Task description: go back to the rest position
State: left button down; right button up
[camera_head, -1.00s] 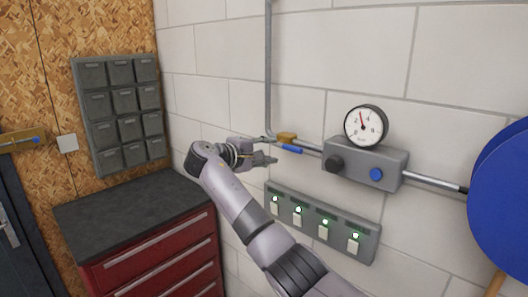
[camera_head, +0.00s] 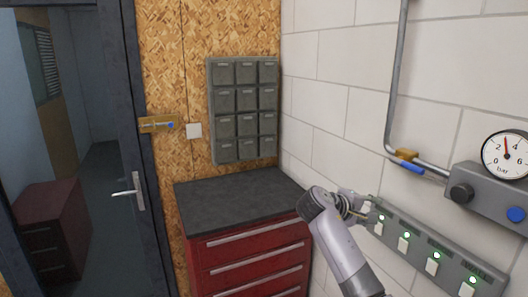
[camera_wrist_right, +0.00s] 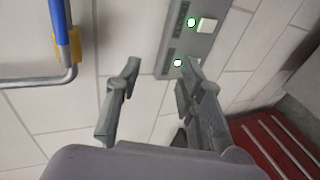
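My right arm comes up from the bottom right in the head view. Its gripper (camera_head: 365,207) is in front of the left end of the switch panel and partly hidden by my wrist. In the right wrist view the gripper (camera_wrist_right: 158,88) has its two fingers apart with nothing between them; the wall and the panel's end show beyond. My left gripper is not in view.
The grey switch panel (camera_head: 416,245) has lit green lamps. Above it are a pipe with a blue-handled valve (camera_head: 410,167) and a gauge (camera_head: 506,155). A red drawer cabinet (camera_head: 250,252) stands left of my arm. A door (camera_head: 122,150) is at far left.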

jog(key=s+a+f+m+g+y, duration=0.1)
jog(key=s+a+f+y, duration=0.2)
jog(key=s+f, duration=0.85)
jog(key=s+a+f+y, duration=0.2)
jog(key=s+f+y, duration=0.2)
jog(key=s+f, duration=0.75)
jog(key=s+a+f+m+g+y, duration=0.1)
jog(key=s+a+f+y, duration=0.15)
jog(key=s, duration=0.85)
jog(key=s+a+f+m+g+y, duration=0.1)
jog(key=s+a+f+y, duration=0.15)
jog(key=s, duration=0.85)
notch_tip(320, 180, down, 33)
jog(key=s+g+b, duration=0.1)
jog(key=b, duration=0.6)
jog(key=s+d+f+b, duration=0.1)
jog(key=s+f+b, duration=0.2)
jog(key=s+f, duration=0.5)
jog(key=s+d+f+g+b, duration=0.1)
jog(key=s+f+b, duration=0.3)
jog(key=s+f, duration=0.5)
notch_tip(320, 180, down, 6)
jog(key=shift+d+f+g, duration=0.15)
jog(key=shift+d+g, duration=0.15)
